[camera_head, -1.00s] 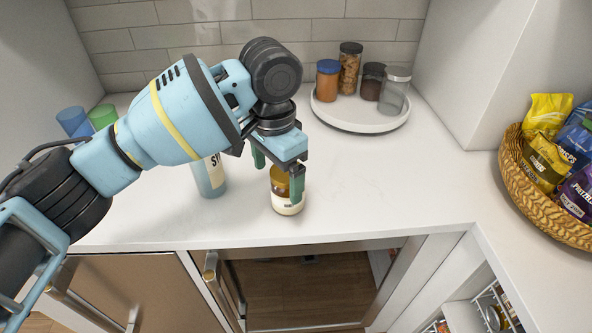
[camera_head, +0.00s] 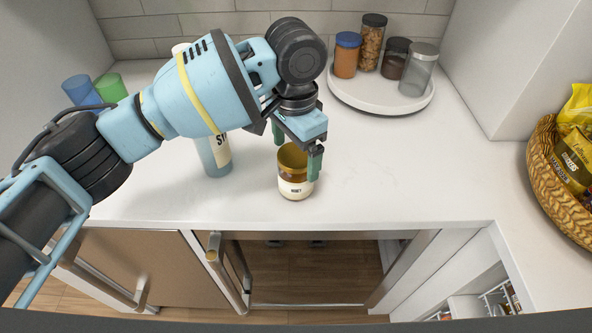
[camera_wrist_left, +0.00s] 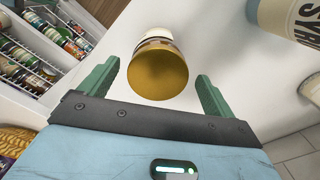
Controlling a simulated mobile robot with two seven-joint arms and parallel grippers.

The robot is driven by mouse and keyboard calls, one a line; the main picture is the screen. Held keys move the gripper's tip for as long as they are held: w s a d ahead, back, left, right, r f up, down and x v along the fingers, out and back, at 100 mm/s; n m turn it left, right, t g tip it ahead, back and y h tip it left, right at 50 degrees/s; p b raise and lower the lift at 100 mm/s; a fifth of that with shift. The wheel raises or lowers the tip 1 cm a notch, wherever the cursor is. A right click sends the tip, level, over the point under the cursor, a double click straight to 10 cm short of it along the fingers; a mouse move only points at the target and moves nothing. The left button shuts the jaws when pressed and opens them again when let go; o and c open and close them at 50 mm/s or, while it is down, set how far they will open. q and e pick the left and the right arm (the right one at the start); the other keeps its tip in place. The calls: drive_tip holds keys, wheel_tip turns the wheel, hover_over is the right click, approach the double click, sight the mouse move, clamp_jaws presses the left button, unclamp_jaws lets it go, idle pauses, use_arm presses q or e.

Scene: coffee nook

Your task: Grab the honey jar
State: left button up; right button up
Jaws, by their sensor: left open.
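The honey jar (camera_head: 295,187) stands upright on the white counter, with a gold lid and a pale label reading HONEY. In the left wrist view the jar (camera_wrist_left: 158,72) shows lid-first, between the two green fingers but a little beyond their tips. My left gripper (camera_head: 297,150) is open above and just behind the jar, its fingers spread; one finger overlaps the jar's right side in the head view. It also shows in the left wrist view (camera_wrist_left: 157,72). No grip on the jar shows. My right gripper is out of view.
A syrup bottle (camera_head: 215,154) stands left of the jar. A round white tray (camera_head: 381,99) with several jars is at the back right. Blue (camera_head: 80,90) and green (camera_head: 111,87) cups are at the left. A snack basket (camera_head: 552,185) is at the right. The counter's front edge is close.

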use_arm(q)
wheel_tip(320, 180, down, 5)
drive_tip(key=shift+s+f, duration=0.1)
idle(0.3)
drive_tip(key=shift+d, duration=0.1)
drive_tip(key=c, duration=1.4)
